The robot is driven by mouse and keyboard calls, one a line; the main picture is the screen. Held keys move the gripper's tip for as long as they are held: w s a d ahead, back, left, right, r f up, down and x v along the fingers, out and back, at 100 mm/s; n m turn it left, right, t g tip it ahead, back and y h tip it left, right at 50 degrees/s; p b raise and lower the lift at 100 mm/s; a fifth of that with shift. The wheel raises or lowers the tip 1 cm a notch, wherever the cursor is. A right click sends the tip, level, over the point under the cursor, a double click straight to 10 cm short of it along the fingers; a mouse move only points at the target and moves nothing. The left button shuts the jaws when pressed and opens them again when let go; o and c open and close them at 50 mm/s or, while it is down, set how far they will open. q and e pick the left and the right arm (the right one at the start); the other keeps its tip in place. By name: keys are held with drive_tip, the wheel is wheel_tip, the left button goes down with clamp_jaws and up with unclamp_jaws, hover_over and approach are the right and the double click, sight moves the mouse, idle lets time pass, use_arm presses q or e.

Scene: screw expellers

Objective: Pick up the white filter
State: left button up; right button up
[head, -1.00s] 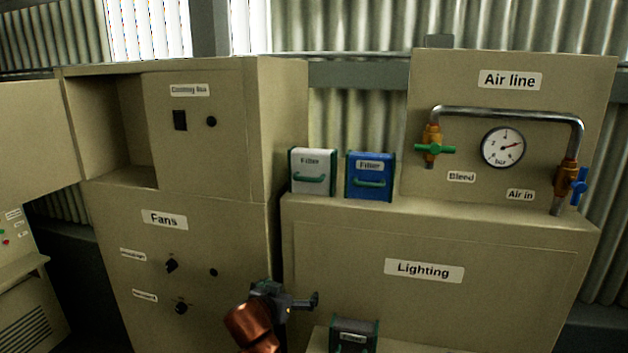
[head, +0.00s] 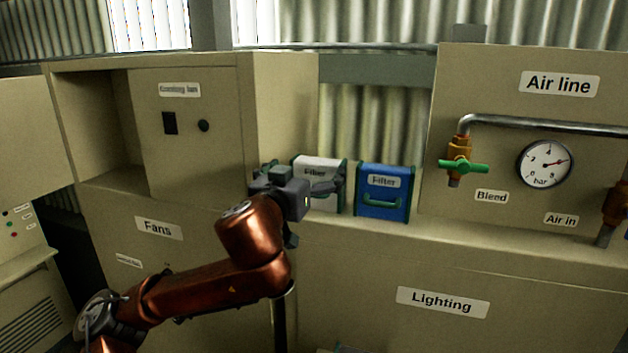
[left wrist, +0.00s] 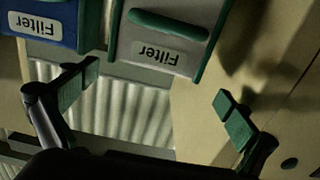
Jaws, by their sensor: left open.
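The white filter (head: 322,170), with green edges and a "Filter" label, stands on the ledge of the lighting cabinet. My left gripper (head: 305,180) is in front of it in the head view and hides its lower left part and most of its handle. In the left wrist view, the white filter (left wrist: 163,40) appears upside down at the top, with its green handle, and lies ahead of and between the fingers' spread. My left gripper (left wrist: 155,105) is open and empty, its green-padded fingers wide apart. My right gripper is not in view.
A blue filter (head: 384,192) stands close to the right of the white one; it also shows in the left wrist view (left wrist: 45,22). The fans cabinet (head: 190,140) rises just left. The air line panel (head: 500,200), with pipe and gauge, stands farther right.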

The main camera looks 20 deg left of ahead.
sight(316, 165)
use_arm(q)
drive_tip(key=w, duration=0.2)
drive_tip(key=w+d+p, duration=0.1)
drive_tip(key=w, duration=0.1)
drive_tip(key=shift+f+p, duration=0.15)
drive_tip(key=shift+p, duration=0.15)
drive_tip(key=shift+w+d+f, duration=0.1)
drive_tip(key=shift+w, duration=0.7)
drive_tip(key=shift+w+a+p, duration=0.1)
drive_tip(key=shift+a+p, duration=0.1)
drive_tip(key=shift+p, duration=0.15)
drive_tip(key=shift+w+f, duration=0.1)
drive_tip(key=shift+w+d, duration=0.15)
drive_tip(key=shift+c, duration=1.2)
drive_tip(key=shift+s, duration=0.2)
drive_tip(key=c, duration=0.5)
drive_tip(key=shift+w, duration=0.1)
drive_tip(key=shift+c, duration=1.4)
drive_tip(key=c, duration=0.5)
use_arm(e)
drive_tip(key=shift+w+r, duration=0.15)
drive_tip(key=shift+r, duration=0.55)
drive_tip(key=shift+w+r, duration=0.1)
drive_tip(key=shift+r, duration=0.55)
